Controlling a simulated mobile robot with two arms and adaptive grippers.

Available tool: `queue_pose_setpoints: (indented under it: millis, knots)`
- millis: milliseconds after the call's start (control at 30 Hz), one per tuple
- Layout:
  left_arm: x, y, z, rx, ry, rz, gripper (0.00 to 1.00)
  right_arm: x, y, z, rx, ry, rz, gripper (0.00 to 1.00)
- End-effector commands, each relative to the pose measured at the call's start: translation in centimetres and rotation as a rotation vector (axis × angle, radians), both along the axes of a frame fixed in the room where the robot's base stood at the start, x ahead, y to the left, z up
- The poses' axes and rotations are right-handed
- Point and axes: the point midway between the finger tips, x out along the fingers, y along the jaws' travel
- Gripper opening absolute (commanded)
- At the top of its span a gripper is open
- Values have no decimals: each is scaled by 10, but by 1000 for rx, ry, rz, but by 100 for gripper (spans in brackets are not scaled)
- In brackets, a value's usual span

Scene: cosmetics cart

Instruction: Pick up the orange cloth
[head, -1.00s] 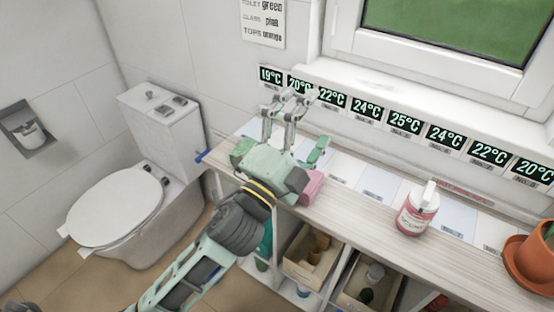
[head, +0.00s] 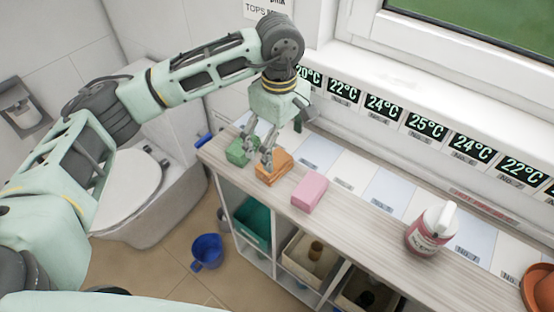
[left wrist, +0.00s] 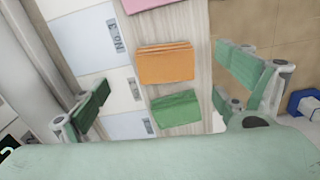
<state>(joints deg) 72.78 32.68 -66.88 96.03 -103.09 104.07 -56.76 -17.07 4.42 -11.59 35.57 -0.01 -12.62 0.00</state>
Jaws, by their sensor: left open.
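The orange cloth (head: 272,168) lies folded on the wooden shelf top, between a green cloth (head: 241,151) and a pink cloth (head: 309,191). In the left wrist view the orange cloth (left wrist: 165,63) lies flat between the two fingers, farther off than the fingertips, with the green cloth (left wrist: 175,109) nearer the palm. My left gripper (head: 262,150) points down over the orange and green cloths. It is open and empty, and its fingers hide part of the cloths in the head view. My right gripper is not in view.
Temperature displays (head: 382,107) line the wall behind. Bins (head: 306,257) sit below. A blue bucket (head: 207,250) and the toilet (head: 150,195) are at left.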

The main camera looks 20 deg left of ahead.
Motion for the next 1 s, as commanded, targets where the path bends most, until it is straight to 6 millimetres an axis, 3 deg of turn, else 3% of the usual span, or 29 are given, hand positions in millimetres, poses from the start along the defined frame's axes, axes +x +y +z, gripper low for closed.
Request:
queue_pose_setpoints:
  millis: [600, 867, 1000]
  knots:
    - [-2, 11, -72, 12, 3, 0, 92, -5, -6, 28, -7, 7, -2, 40]
    - [-1, 11, -75, 12, 1, 0, 92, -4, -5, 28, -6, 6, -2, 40]
    - [-1, 11, -75, 12, 1, 0, 80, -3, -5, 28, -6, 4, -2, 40]
